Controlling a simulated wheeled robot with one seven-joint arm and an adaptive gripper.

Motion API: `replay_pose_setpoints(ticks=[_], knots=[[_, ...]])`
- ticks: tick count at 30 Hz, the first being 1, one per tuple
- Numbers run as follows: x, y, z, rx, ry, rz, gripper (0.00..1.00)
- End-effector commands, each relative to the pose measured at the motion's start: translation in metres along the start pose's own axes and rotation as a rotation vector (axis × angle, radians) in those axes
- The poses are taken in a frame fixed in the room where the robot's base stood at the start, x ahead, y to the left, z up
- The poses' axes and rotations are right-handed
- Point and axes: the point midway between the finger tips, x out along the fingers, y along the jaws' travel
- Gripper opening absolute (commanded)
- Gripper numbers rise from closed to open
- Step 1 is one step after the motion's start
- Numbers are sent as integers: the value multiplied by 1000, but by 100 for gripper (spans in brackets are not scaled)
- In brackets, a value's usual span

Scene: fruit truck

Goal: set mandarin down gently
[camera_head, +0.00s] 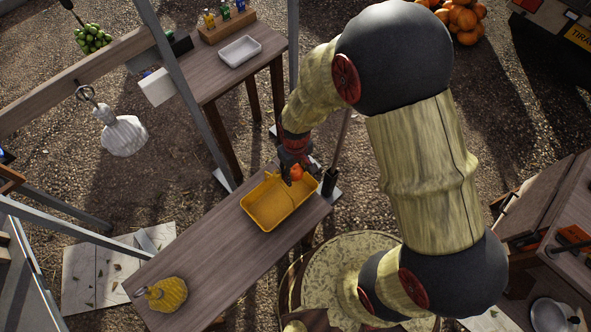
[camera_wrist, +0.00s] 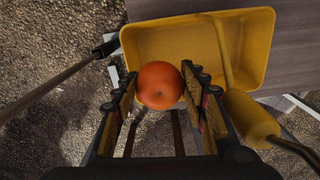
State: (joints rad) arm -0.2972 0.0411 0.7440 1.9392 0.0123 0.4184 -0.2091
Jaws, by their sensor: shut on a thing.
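The orange mandarin (camera_wrist: 159,86) is between the two fingers of my gripper (camera_wrist: 160,92) in the wrist view. My gripper is shut on it. In the head view the mandarin (camera_head: 296,173) shows at the tip of my gripper (camera_head: 297,172), at the upper right edge of a yellow tray (camera_head: 262,222). In the wrist view the tray (camera_wrist: 180,45) lies beyond the mandarin, and the mandarin overlaps its near rim. I cannot tell how high the mandarin is above the rim.
The tray stands on a wooden table (camera_head: 215,262). A yellow ribbed object (camera_head: 166,294) sits at the table's lower left end. Another table (camera_head: 232,78) with a white tray (camera_head: 239,51) stands behind. A white lamp-like object (camera_head: 122,134) hangs at left.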

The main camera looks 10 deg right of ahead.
Motion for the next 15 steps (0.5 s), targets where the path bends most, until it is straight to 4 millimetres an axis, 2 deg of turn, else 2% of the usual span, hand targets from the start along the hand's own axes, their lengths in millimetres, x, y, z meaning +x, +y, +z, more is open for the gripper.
replay_pose_setpoints(ticks=[15], knots=[[39,1,0,2,0,0,12]])
